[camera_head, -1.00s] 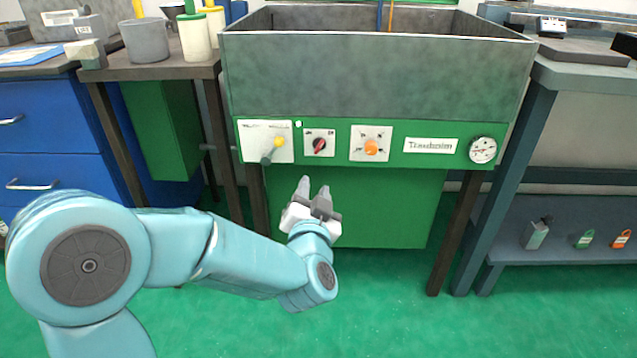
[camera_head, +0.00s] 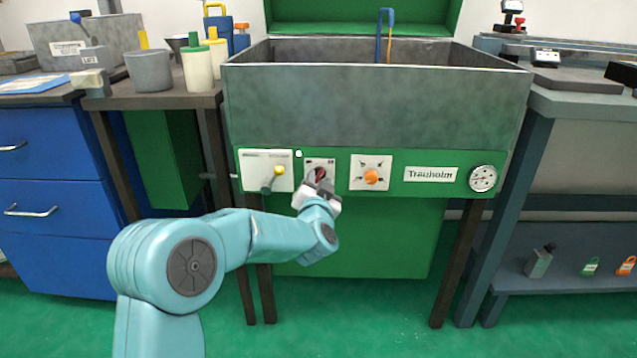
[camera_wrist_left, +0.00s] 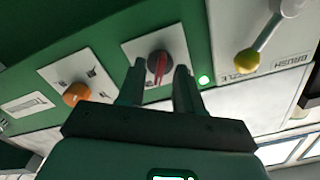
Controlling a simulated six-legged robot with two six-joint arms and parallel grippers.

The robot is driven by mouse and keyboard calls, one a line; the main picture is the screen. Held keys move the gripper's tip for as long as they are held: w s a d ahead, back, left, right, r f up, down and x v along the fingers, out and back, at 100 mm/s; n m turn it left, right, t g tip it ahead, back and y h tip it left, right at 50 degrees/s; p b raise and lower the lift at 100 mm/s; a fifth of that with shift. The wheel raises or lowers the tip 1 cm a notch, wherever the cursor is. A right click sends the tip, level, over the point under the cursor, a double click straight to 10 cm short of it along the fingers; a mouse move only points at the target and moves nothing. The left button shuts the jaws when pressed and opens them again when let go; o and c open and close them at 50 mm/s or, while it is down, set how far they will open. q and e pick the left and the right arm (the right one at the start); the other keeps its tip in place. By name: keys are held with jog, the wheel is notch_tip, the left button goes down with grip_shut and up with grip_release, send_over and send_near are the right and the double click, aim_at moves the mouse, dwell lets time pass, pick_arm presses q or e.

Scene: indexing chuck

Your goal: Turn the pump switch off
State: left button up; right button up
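The switch is a red-and-black rotary knob (camera_head: 319,174) on a small pale plate in the green front panel of the sink. Its labels are too small to read. In the left wrist view the knob (camera_wrist_left: 158,66) shows with its red bar roughly upright in the picture. My left gripper (camera_head: 319,182) is at the plate, partly covering the knob in the head view. In the left wrist view its two fingers (camera_wrist_left: 158,84) are apart, one on each side of the knob in the picture. I cannot tell whether they touch it. My right gripper is out of view.
Beside the knob are a small lit lamp (camera_wrist_left: 204,79), a yellow-tipped lever (camera_head: 279,171) on the left and an orange knob (camera_head: 371,177) on the right. A gauge (camera_head: 482,179) sits farther right. The grey sink basin (camera_head: 370,105) rises above the panel.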

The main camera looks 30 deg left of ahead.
pick_arm(q)
jog(key=shift+w+a, duration=0.1)
jog(key=shift+w, duration=0.1)
jog(key=shift+c, duration=0.3)
grip_shut()
